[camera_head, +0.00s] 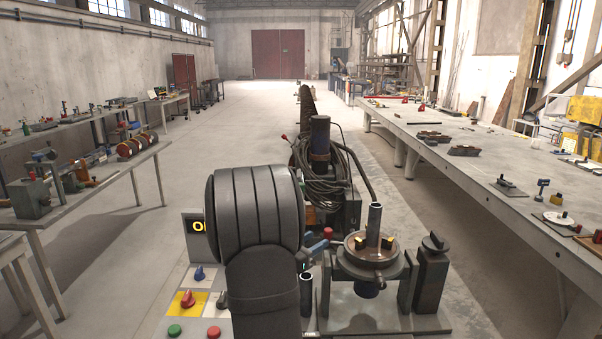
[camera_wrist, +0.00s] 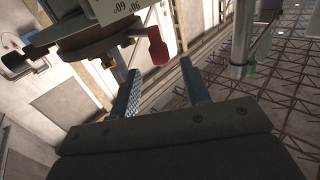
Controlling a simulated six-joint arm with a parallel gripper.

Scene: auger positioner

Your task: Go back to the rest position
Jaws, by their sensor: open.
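My gripper (camera_wrist: 160,67) shows in the wrist view with its two blue-grey fingers spread apart and nothing between them. A red knob (camera_wrist: 157,47) appears close to the fingertips in that picture; I cannot tell the distance. In the head view my dark arm fills the front middle and hides most of my gripper. To its right stands the positioner, with a round table (camera_head: 352,262), an upright pipe (camera_head: 374,225) in the middle and yellow-tipped clamps (camera_head: 388,243) around it. The table's underside also seems to show in the wrist view (camera_wrist: 95,45).
A control panel with a red switch on yellow (camera_head: 187,299) and a green button (camera_head: 174,330) lies left of my arm. A coiled cable (camera_head: 320,165) hangs behind. A short tube (camera_head: 307,290) stands beside my arm. Long workbenches (camera_head: 460,165) flank both sides; the floor aisle beyond is clear.

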